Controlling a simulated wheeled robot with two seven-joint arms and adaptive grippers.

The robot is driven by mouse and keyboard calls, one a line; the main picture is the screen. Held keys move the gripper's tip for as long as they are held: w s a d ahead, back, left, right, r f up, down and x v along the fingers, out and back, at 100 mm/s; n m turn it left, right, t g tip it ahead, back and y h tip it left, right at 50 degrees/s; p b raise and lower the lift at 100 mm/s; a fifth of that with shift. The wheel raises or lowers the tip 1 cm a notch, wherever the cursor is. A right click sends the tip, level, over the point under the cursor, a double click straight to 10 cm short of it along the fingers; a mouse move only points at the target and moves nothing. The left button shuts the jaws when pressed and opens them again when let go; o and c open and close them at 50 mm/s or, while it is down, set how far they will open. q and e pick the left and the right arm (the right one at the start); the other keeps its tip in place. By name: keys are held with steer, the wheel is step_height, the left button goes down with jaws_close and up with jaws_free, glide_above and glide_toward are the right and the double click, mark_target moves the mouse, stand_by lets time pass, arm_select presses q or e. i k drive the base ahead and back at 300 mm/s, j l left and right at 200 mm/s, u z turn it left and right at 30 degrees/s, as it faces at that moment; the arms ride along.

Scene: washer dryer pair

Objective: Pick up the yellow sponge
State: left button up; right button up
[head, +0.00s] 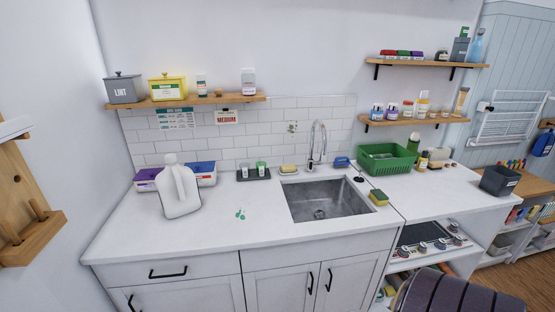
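A small yellow and green sponge (378,198) lies on the white counter just right of the sink, near its front right corner. A smaller yellowish block (288,169) sits behind the sink, left of the faucet; I cannot tell whether it is a sponge or soap. A blue item (342,162) lies behind the sink to the right of the faucet. Neither of my grippers shows in the head view.
The sink (325,201) is open and looks empty, with a tall faucet (317,145) behind it. A white jug (180,190) stands at the left. A green basket (388,161) and a dark bin (499,181) stand at the right. The front-left counter is mostly clear.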

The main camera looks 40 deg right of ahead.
mark_target(377, 196)
steer(key=z, duration=2.3)
steer(key=i+l+u, duration=0.15)
steer(key=l+u, duration=0.6)
steer(key=i, duration=0.05)
